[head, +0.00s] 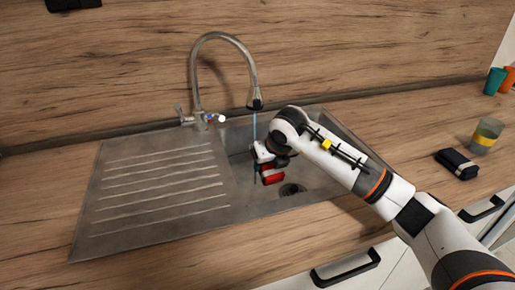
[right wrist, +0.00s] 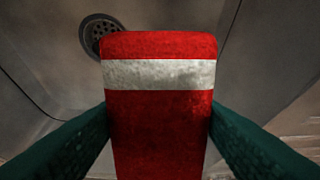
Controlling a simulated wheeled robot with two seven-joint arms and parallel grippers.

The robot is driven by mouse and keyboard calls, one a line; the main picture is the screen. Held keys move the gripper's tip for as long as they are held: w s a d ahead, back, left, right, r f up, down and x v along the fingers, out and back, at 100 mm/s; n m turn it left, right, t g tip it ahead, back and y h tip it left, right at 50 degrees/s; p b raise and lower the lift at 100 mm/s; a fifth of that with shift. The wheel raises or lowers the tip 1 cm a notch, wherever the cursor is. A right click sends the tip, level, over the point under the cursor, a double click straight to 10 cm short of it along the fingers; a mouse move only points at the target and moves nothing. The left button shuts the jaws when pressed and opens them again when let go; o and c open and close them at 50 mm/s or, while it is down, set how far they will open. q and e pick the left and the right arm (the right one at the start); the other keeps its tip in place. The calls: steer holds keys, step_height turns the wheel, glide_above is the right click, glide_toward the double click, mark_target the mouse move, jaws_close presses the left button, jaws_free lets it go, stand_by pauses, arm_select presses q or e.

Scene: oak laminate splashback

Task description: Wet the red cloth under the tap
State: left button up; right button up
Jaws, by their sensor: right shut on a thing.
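The red cloth (head: 271,176) is in the sink basin (head: 322,173), beneath the tap (head: 254,98). A thin blue stream of water (head: 254,128) comes down from the tap's spout towards my right gripper (head: 264,165). My right gripper is shut on the cloth. In the right wrist view the cloth (right wrist: 160,120) is red with a pale band and sits between both fingers (right wrist: 160,135). I cannot tell whether the water touches the cloth, as the gripper partly hides it. My left gripper is not in view.
The ridged drainboard (head: 150,190) lies left of the basin. The drain (head: 291,190) is in the basin floor. On the right counter are a dark folded item (head: 456,164), a glass with yellow (head: 485,137) and a teal cup (head: 495,81).

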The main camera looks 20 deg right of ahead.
mark_target(273, 169)
steer(key=shift+s+d+r+p, duration=0.1)
steer(key=shift+s+r+p, duration=0.2)
steer(key=shift+s+r, duration=0.15)
steer(key=shift+s+d+r+p, duration=0.1)
steer(key=shift+s+r+p, duration=0.3)
steer(key=shift+s+r, duration=0.55)
steer(key=shift+s+d+r+p, duration=0.1)
steer(key=shift+s+r+p, duration=0.4)
steer(key=shift+s, duration=0.65)
steer(key=shift+r, duration=0.1)
